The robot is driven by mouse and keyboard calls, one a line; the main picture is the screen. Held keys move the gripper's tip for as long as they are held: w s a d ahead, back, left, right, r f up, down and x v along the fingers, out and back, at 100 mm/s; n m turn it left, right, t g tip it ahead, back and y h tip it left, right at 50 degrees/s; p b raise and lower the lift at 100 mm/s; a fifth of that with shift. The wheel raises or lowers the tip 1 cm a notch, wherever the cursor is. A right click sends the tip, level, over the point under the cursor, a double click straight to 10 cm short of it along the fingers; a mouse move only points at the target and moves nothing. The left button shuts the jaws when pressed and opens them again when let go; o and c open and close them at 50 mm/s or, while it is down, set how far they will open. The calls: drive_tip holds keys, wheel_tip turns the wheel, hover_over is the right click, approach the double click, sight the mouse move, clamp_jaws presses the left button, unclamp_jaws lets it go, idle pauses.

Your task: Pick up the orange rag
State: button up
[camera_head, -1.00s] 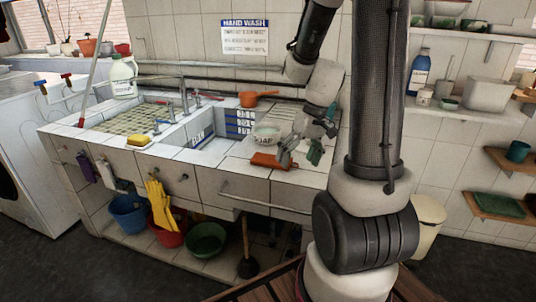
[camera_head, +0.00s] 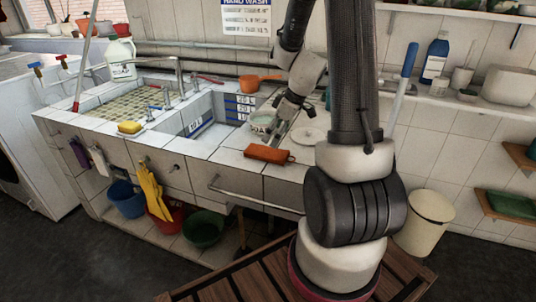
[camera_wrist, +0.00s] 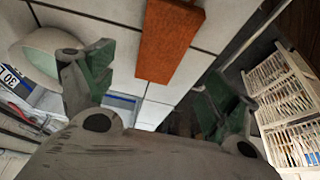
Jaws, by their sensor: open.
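The orange rag (camera_head: 270,153) lies folded in a flat block on the white tiled counter near its front edge. In the wrist view the orange rag (camera_wrist: 170,38) shows ahead of and between the fingers, with its near end toward them. My gripper (camera_head: 284,124) hangs over the counter just behind the rag, by the bowl. In the wrist view my gripper (camera_wrist: 148,92) is open, its two green-padded fingers wide apart with nothing between their tips. The fingers are apart from the rag.
A pale soap bowl (camera_head: 262,122) stands left of my gripper, and a white round lid or plate (camera_head: 308,137) lies right of it. An orange dipper (camera_head: 258,82) sits at the back. The sink basin (camera_head: 205,122) opens to the left. A metal rail (camera_head: 250,197) runs along the counter front.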

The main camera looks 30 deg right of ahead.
sight(268, 151)
drive_tip(key=x, duration=0.7)
drive_tip(key=shift+s+d+f, duration=0.15)
drive_tip(key=shift+f, duration=0.15)
drive_tip(key=c, duration=1.1)
